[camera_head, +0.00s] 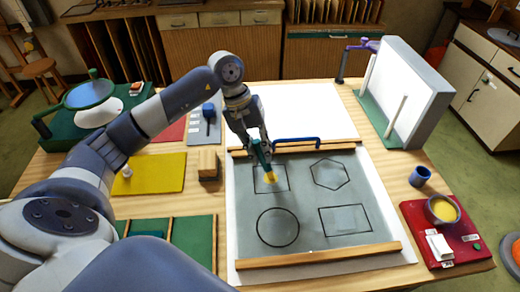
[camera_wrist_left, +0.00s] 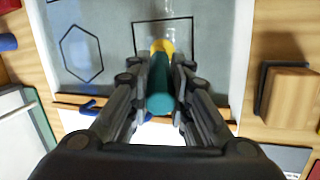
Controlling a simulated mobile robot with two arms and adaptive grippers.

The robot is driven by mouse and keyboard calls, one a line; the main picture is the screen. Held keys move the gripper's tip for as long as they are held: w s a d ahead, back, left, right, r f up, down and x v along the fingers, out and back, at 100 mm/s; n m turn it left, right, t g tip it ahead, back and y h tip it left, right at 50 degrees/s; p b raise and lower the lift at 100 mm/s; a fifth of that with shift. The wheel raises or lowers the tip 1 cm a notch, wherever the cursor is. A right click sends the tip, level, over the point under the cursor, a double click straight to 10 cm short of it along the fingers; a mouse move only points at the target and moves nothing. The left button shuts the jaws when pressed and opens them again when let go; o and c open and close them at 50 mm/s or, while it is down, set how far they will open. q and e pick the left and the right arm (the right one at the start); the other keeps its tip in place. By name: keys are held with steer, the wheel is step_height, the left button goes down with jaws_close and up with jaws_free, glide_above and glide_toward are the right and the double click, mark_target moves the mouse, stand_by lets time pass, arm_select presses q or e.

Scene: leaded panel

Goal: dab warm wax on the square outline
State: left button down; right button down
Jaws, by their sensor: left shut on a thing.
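My left gripper (camera_head: 261,149) is shut on a teal-handled dabber (camera_head: 264,160) with a yellow tip. The dabber points down at the square outline (camera_head: 288,178), at the panel's upper left in the head view. In the left wrist view the teal handle (camera_wrist_left: 160,85) lies between the fingers, and the yellow tip (camera_wrist_left: 162,46) is inside the square outline (camera_wrist_left: 193,38). I cannot tell whether the tip touches the sheet. The tip hides part of the square's inside. A bowl of yellow wax (camera_head: 443,209) stands on a red base at the right. My right gripper is out of view.
The pale panel (camera_head: 312,200) also bears a hexagon (camera_head: 345,172), a circle (camera_head: 278,246) and a rectangle. Wooden strips and a blue handle (camera_head: 296,139) edge it. A wooden block (camera_head: 208,165) lies left, a blue cup (camera_head: 420,176) right. A white upright board (camera_head: 408,88) stands behind.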

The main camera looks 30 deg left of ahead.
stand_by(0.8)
arm_select(q)
steer(key=shift+s+f+b, duration=0.1)
steer(key=shift+f+b, duration=0.05)
steer(key=shift+b, duration=0.35)
stand_by(0.8)
steer(key=shift+r+p, duration=0.35)
steer(key=shift+r, duration=0.5)
steer(key=shift+r+p, duration=0.95)
steer(key=shift+r, duration=1.85)
